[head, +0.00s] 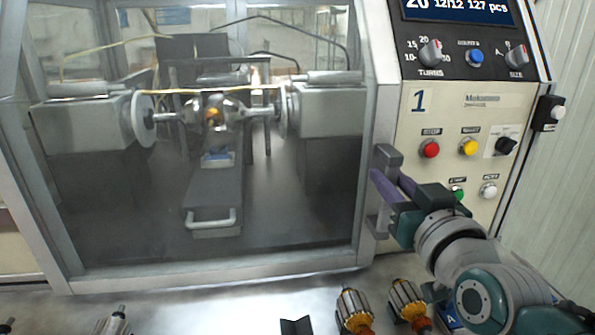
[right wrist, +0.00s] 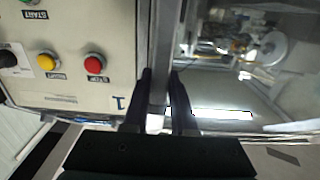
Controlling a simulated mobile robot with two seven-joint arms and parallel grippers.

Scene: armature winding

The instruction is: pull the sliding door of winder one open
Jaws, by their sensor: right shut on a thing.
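The sliding door (head: 268,205) of winder one is a clear pane in a grey metal frame. It covers the front of the machine, with its right edge against the control panel. Its grey upright handle (head: 386,155) is at that right edge. My right gripper (head: 388,182) is shut on the handle. In the right wrist view the handle (right wrist: 160,85) runs between the two dark fingers, whose grip on it is partly hidden. My left gripper is not in view.
The beige control panel (head: 420,200) marked 1 has knobs and several coloured buttons, with a green button (head: 457,194) close to my right gripper. Wound armatures (head: 355,308) and a dark block (head: 296,326) sit on the metal table (head: 220,310) in front.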

